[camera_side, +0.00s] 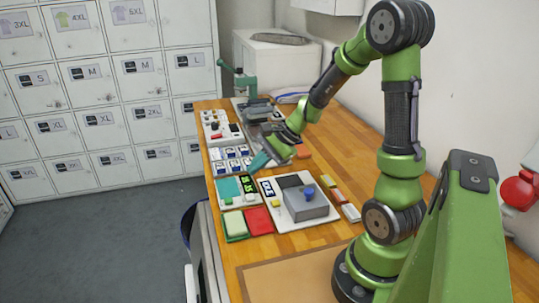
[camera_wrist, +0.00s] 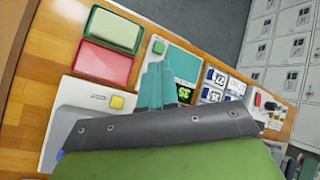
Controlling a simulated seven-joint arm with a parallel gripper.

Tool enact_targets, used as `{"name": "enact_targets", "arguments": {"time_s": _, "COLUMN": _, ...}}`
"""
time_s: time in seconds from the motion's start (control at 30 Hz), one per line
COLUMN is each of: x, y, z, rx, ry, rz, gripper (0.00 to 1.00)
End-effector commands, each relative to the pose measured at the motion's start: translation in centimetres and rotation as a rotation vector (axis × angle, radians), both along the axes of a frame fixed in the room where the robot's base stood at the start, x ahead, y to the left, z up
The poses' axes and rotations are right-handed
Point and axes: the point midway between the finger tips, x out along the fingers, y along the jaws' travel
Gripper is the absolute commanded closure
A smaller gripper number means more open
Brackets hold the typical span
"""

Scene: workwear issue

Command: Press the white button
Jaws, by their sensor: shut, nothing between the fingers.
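My gripper (camera_side: 257,163) has teal fingers and is shut and empty, angled down over the left part of the bench. In the wrist view its fingers (camera_wrist: 155,85) are together beside a teal screen. A white control panel (camera_side: 221,126) stands at the far end, with small dark, red and pale controls; it also shows at the right of the wrist view (camera_wrist: 268,110). Which of its pale spots is a white button is too small to tell. A large cream pad in a green frame (camera_side: 235,224) lies at the near edge, apart from my gripper.
A red pad (camera_side: 258,221) lies beside the cream one. A white board with a grey box (camera_side: 305,206) and blue knob is close by. A unit with a teal screen (camera_side: 228,188), green digits and green button is near my fingers. A green lever press (camera_side: 243,82) stands behind.

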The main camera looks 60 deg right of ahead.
Motion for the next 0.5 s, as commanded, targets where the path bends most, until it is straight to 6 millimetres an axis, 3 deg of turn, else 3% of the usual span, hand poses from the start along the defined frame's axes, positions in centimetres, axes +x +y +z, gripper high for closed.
{"name": "enact_targets", "arguments": {"time_s": 0.2, "x": 2.2, "y": -1.5, "z": 0.3, "rx": 0.084, "ry": -0.048, "rz": -0.143, "gripper": 1.00}}
{"name": "enact_targets", "arguments": {"time_s": 0.5, "x": 2.4, "y": -1.6, "z": 0.6, "rx": 0.092, "ry": -0.059, "rz": -0.157, "gripper": 1.00}}
